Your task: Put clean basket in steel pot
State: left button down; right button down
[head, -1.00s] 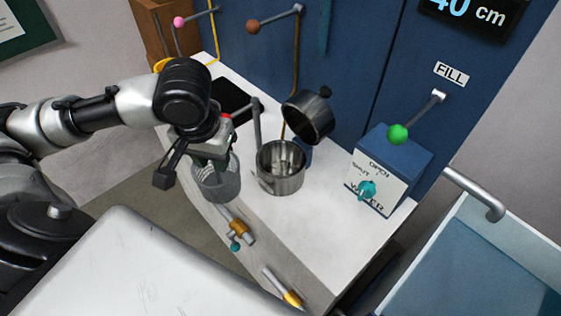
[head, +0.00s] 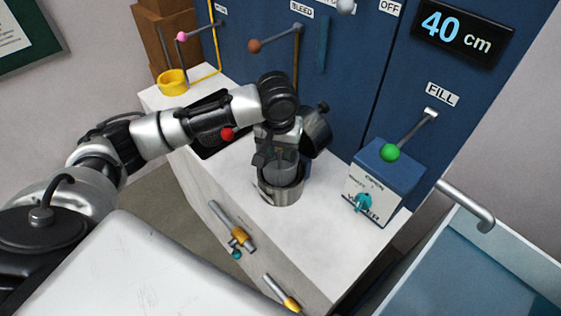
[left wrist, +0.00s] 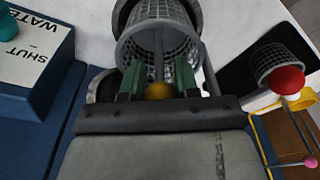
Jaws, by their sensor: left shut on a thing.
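My left gripper (head: 277,152) is over the steel pot (head: 281,193) and is shut on the grey mesh basket (head: 283,173). The basket is upright over the pot's mouth, and its lower part is hidden behind the pot's front wall. I cannot tell whether it touches the bottom. The pot's lid (head: 318,128) is tilted open behind the pot. My right gripper is not in view.
A second, darker basket (left wrist: 277,62) stands on a black mat, beside a red knob (left wrist: 288,80). A blue water box (head: 392,163) with a green-knobbed lever (head: 390,152) is right of the pot. The white counter (head: 300,235) is clear in front.

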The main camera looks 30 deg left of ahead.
aim_at(279, 157)
pick_arm(q)
notch_tip(279, 157, down, 5)
jog(key=shift+f, duration=0.1)
jog(key=shift+w+d+f+p, duration=0.1)
jog(key=shift+w+f+p, duration=0.05)
jog(key=shift+f+p, duration=0.35)
jog(key=c, duration=0.8)
grip_release()
jog(key=shift+f, duration=0.15)
jog(key=r, duration=0.4)
jog(key=s+r+b, duration=0.1)
jog(key=r, duration=0.7)
jog(key=shift+s+d+r, duration=0.1)
jog(key=shift+s+d, duration=0.1)
